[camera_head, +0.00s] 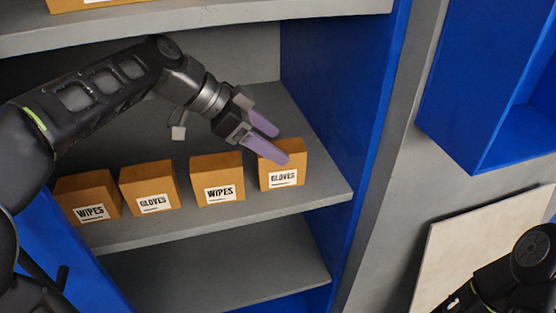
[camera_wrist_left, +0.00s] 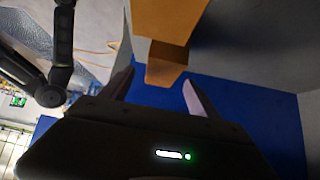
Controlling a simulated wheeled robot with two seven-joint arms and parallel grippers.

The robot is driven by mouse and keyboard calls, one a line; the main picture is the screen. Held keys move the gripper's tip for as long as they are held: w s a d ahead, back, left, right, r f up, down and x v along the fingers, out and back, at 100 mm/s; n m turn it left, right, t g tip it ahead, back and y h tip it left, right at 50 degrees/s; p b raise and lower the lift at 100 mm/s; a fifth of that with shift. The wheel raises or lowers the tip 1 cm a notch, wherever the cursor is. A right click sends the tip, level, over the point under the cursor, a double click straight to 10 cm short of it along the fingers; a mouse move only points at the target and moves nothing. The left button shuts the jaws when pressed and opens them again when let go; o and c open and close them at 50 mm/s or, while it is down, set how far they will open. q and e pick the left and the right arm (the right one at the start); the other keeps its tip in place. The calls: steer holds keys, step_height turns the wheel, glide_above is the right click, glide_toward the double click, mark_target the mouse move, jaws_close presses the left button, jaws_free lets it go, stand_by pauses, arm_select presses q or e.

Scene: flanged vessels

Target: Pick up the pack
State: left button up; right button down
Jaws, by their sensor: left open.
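Several orange-brown packs stand in a row on the grey middle shelf. In the head view, from left to right, they are a WIPES pack (camera_head: 88,197), a GLOVES pack (camera_head: 149,186), a WIPES pack (camera_head: 218,180) and a GLOVES pack (camera_head: 284,174) at the right end. My left gripper (camera_head: 271,145) is open, its purple fingers at the right-end GLOVES pack and covering part of its top. I cannot tell whether they touch it. In the left wrist view, orange cardboard (camera_wrist_left: 166,66) shows ahead, between the open fingers.
The blue side wall (camera_head: 340,90) of the shelf unit rises close to the right of the end pack. Another shelf board (camera_head: 210,12) is above, with part of an orange box on it. A lower shelf (camera_head: 225,270) looks empty. A pale board (camera_head: 470,240) is at right.

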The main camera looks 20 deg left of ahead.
mark_target(297, 157)
arm_select(q)
steer(key=shift+x, duration=1.3)
steer(key=x, duration=0.5)
steer(key=shift+w+p, duration=0.1)
steer(key=shift+p, duration=0.2)
steer(key=shift+c, duration=0.3)
jaws_close()
